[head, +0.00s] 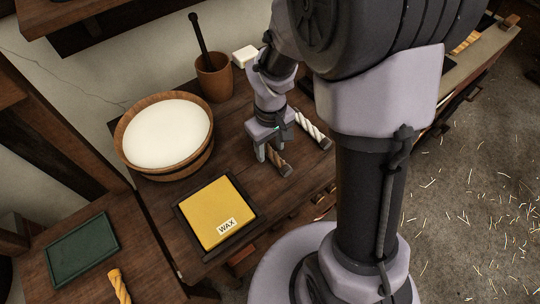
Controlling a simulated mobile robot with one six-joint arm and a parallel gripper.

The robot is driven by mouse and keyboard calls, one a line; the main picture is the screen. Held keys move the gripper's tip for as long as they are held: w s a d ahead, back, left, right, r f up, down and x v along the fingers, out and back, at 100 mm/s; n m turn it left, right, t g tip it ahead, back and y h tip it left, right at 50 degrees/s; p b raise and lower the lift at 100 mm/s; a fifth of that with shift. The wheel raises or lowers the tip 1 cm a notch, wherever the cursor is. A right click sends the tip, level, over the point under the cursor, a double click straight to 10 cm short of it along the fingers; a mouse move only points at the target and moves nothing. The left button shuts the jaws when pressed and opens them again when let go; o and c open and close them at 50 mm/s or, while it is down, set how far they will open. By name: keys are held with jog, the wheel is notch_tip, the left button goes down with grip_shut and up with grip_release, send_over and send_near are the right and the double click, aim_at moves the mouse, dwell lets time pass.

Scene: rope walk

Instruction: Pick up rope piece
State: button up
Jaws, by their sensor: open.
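My gripper (269,154) points down at the dark wooden table (238,130), with its jaws open. A tan-brown rope piece (279,161) with a dark end lies right at the fingertips. My fingers hide part of it, and I cannot tell whether they touch it. A white twisted rope piece (309,126) with a grey end lies behind and to the right of my gripper. A yellow-orange rope piece (120,287) lies on the lower-left surface, cut off by the picture edge.
A wooden tub (183,163) of white contents stands left of my gripper. A brown pot (214,86) with a dark stick stands behind, near a white block (244,56). A framed yellow slab marked WAX (216,207) lies in front. A green tray (82,249) sits lower left.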

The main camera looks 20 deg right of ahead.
jog(key=shift+r, duration=0.1)
jog(key=shift+c, duration=0.5)
grip_shut()
jog(key=shift+r, duration=0.15)
